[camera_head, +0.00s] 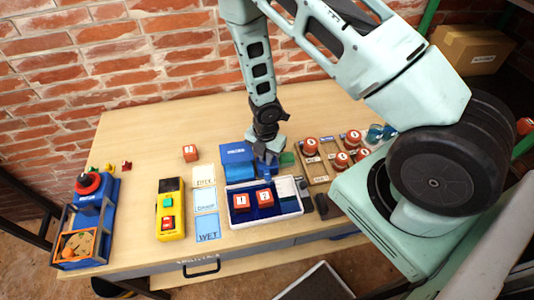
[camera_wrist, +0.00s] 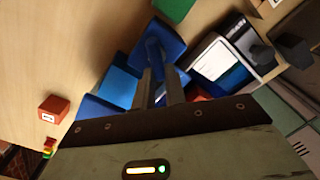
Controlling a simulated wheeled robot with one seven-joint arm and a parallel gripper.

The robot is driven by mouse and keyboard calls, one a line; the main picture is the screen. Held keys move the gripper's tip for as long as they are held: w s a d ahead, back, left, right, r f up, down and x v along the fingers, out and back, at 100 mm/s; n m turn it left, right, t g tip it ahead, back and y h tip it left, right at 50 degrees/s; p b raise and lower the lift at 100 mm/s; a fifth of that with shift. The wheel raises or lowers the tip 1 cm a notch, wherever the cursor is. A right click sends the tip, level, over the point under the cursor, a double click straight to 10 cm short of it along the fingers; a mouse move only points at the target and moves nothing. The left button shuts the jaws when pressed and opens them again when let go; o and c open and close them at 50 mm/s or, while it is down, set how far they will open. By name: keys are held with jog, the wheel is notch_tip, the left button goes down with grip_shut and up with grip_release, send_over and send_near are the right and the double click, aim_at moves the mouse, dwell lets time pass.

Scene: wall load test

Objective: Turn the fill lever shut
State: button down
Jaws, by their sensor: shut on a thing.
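A blue block-shaped unit (camera_head: 236,154) stands near the middle of the table, behind a white-rimmed tray. A blue lever-like part, which I take to be the fill lever, is at its right side; in the wrist view its upright blue bar (camera_wrist: 155,48) runs between my fingers. My gripper (camera_head: 266,158) points down there, with its fingers closed on the blue bar. In the wrist view my gripper (camera_wrist: 159,80) shows two grey fingers close together. The fingers hide part of the bar, and I cannot tell the lever's exact angle.
The white tray (camera_head: 290,209) holds two red blocks. A yellow handheld box (camera_head: 170,223), label cards (camera_head: 206,202) and a blue stand with a red knob (camera_head: 88,184) are to the left. A wooden board (camera_head: 319,168) with red-capped jars is right. A brick wall stands behind.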

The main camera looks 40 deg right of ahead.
jog(key=m, duration=0.2)
jog(key=w+m, duration=0.1)
jog(key=m, duration=0.2)
jog(key=shift+a+m, duration=0.1)
jog(key=shift+m, duration=0.2)
jog(key=shift+w+m+b, duration=0.15)
jog(key=shift+m+b, duration=0.25)
jog(key=shift+m, duration=0.65)
jog(key=shift+w+m+b, duration=0.1)
jog(key=shift+m+b, duration=0.25)
jog(key=shift+m, duration=0.7)
jog(key=c, duration=1.4)
grip_release()
jog(key=shift+c, duration=0.2)
notch_tip(320, 180, up, 18)
jog(key=b, duration=0.1)
jog(key=shift+f, duration=0.25)
